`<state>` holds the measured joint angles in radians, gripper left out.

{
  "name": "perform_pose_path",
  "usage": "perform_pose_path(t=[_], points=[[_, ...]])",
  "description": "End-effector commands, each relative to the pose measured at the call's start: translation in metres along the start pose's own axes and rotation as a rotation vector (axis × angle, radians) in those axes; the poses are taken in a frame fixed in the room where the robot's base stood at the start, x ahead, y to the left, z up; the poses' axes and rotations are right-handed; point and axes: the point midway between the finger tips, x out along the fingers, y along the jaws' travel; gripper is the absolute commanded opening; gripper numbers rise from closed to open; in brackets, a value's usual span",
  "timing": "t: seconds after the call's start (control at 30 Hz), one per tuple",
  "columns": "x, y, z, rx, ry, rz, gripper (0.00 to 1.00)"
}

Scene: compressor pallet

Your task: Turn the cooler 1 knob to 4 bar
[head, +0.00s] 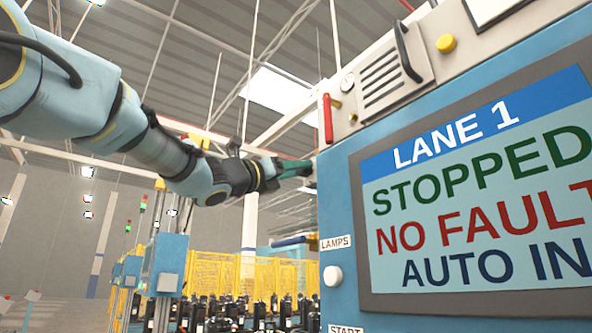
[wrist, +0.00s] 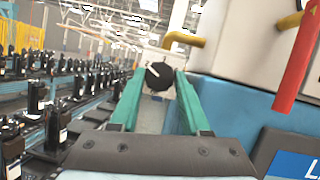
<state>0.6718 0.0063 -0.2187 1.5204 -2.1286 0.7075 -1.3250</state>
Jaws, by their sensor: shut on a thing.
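The knob (wrist: 160,80) is round and black with a white pointer mark toward its upper left in the wrist view. It sits between the green fingertips of my gripper (wrist: 159,78), which is shut on it. In the head view my gripper (head: 297,170) reaches to the left edge of the blue cabinet, and I cannot make out the knob there. I cannot read any scale or label around the knob, so its bar setting does not show.
The blue cabinet (head: 337,205) has a large screen (head: 480,190) reading LANE 1, STOPPED, NO FAULT. A red handle (head: 328,118) and small gauge (head: 347,83) are above my gripper. A yellow pipe (wrist: 184,40) is near the knob. Rows of black compressors (wrist: 35,97) stand left.

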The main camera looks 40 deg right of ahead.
Motion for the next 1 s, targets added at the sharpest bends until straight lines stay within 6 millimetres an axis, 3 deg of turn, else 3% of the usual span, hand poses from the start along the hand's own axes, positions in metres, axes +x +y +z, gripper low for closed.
perform_pose_path(t=[0.47,1.0], points=[[-0.0017,0.0022,-0.0042,0.093,-0.005,-0.039,0.00],[-0.0007,0.0065,-0.0022,0.530,-0.021,-0.222,0.00]])
